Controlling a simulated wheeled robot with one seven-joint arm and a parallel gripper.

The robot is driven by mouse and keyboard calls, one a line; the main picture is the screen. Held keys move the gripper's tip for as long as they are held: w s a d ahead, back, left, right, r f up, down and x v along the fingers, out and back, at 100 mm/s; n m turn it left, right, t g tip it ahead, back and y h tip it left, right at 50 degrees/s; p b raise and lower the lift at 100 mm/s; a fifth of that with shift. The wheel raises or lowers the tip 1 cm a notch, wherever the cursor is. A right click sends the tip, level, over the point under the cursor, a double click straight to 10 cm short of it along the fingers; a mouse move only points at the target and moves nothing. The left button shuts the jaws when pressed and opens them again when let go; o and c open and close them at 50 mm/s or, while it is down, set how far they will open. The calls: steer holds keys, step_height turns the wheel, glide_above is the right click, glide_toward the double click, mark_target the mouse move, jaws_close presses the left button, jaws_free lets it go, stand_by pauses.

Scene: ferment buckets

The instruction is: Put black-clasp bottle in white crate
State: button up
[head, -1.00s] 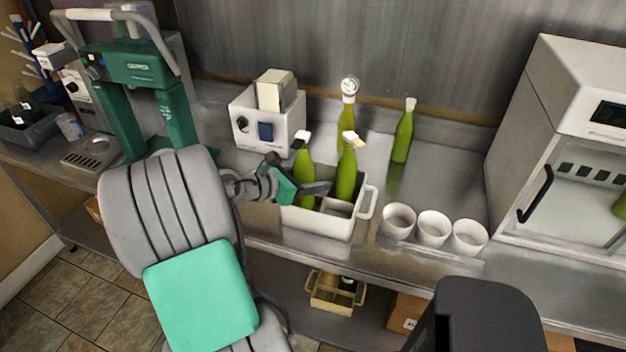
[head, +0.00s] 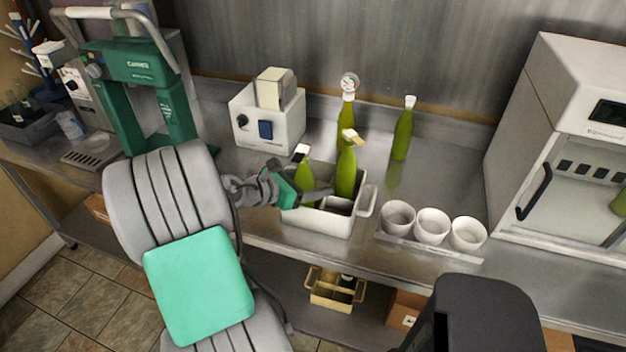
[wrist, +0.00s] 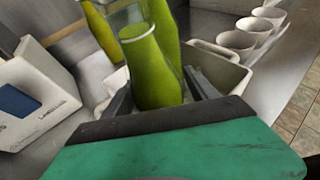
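The black-clasp bottle (head: 306,185) is green with a white top and dark clasp. It stands inside the left part of the white crate (head: 318,226), its lower part hidden by the crate wall and my gripper. In the wrist view the bottle (wrist: 156,72) is between my fingers. My gripper (head: 318,193) is at the crate's left side, around the bottle; its fingers (wrist: 160,92) look spread, with a gap showing on the right side. Another green bottle (head: 346,175) with a tan clasp stands in the crate, to the right.
Behind the crate stand a green bottle with a gauge (head: 346,112) and a white-capped green bottle (head: 402,135). A white box device (head: 265,125) is at back left. Several white cups (head: 432,226) stand right of the crate. A white cabinet (head: 560,150) bounds the right.

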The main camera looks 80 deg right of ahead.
steer(key=shift+o, duration=0.5)
steer(key=shift+r, duration=0.3)
steer(key=r+v, duration=0.1)
steer(key=v, duration=1.1)
steer(key=w+a+f+m+t+y, duration=0.25)
steer(key=w+a+t, duration=0.25)
steer(key=w+a, duration=0.35)
steer(key=w+a+f+m+t+y, duration=0.25)
steer(key=w+a+m+t, duration=0.2)
steer(key=w+a, duration=0.4)
steer(key=a+m+t+y, duration=0.2)
steer(key=a+y, duration=0.3)
steer(key=a, duration=1.7)
steer(key=shift+w+m+y, duration=0.3)
steer(key=shift+w+m, duration=0.2)
